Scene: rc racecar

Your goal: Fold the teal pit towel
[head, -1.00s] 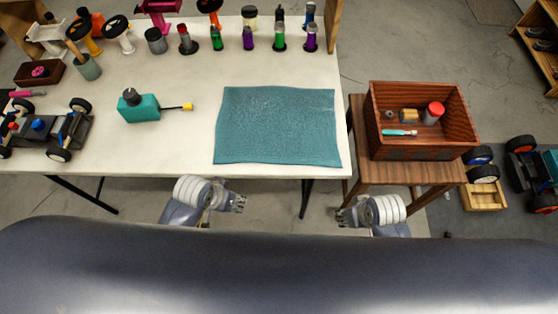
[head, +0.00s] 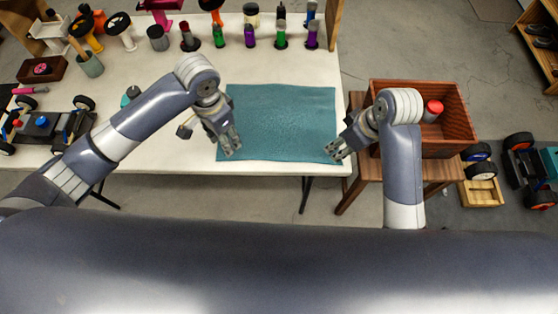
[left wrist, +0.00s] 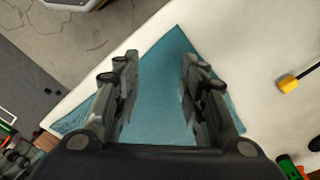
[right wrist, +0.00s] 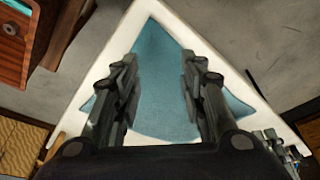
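The teal towel (head: 282,118) lies flat and spread out on the white table, near its front right corner. My left gripper (head: 230,148) is over the towel's front left corner. In the left wrist view my left gripper (left wrist: 160,85) is open, with the teal towel (left wrist: 160,62) below and between its fingers. My right gripper (head: 335,152) is at the towel's front right corner. In the right wrist view my right gripper (right wrist: 158,85) is open, with a corner of the towel (right wrist: 158,55) between its fingers. Neither gripper visibly holds cloth.
A wooden crate (head: 458,135) stands on a stool right of the table. Several bottles, including a green one (head: 281,38), line the table's back. An RC car (head: 45,125) is at the left. My left arm mostly hides a teal can (head: 131,93).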

